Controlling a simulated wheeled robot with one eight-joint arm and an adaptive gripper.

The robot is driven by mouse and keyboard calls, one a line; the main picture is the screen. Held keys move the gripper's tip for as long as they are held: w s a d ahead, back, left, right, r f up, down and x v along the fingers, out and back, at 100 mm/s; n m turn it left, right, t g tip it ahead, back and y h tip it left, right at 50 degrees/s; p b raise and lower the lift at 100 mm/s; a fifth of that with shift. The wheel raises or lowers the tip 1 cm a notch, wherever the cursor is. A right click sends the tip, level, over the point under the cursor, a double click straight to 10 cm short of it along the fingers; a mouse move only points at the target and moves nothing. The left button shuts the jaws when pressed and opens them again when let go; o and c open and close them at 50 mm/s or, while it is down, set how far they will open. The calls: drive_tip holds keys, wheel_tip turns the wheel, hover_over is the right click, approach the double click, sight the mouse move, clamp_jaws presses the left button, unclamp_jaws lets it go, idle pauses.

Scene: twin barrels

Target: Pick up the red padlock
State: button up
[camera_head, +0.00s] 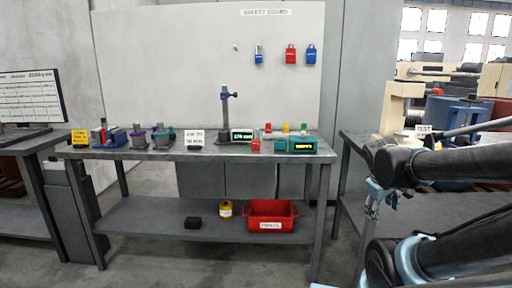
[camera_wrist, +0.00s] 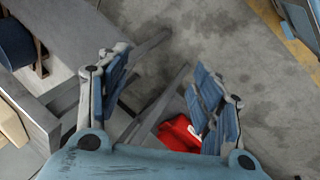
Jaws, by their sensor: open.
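A red padlock (camera_head: 291,54) hangs on the white safety board (camera_head: 190,60) at the back, between two blue padlocks (camera_head: 259,55) (camera_head: 311,55). My gripper (camera_head: 372,208) is far to the right of it and lower, in front of the gap between two benches. The padlock does not show in the wrist view. A small red item (camera_head: 255,145) stands on the bench; its kind is too small to tell.
The middle bench (camera_head: 225,152) carries a stand (camera_head: 225,105), a green-display device (camera_head: 242,135) and several small items. A red bin (camera_head: 272,222) sits on its lower shelf and also shows in the wrist view (camera_wrist: 178,134). Another bench (camera_head: 360,145) stands at right.

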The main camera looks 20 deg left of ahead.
drive_tip(key=w+a+r+n+t+h, duration=0.1)
drive_tip(key=w+a+r+n+t, duration=0.1)
drive_tip(key=w+a+n, duration=0.3)
drive_tip(key=w+a+r+n+t, duration=0.2)
drive_tip(key=w+r+n, duration=0.1)
drive_tip(key=w, duration=0.4)
drive_tip(key=n+t+y, duration=0.8)
drive_tip(key=n+t, duration=0.1)
drive_tip(key=n, duration=1.4)
approach(256, 142)
drive_tip(key=x, duration=0.6)
drive_tip(key=shift+a+f, duration=0.25)
drive_tip(key=shift+x, duration=2.6)
drive_tip(key=shift+d+r, duration=0.15)
drive_tip(key=shift+d, duration=0.05)
drive_tip(key=c, duration=1.3)
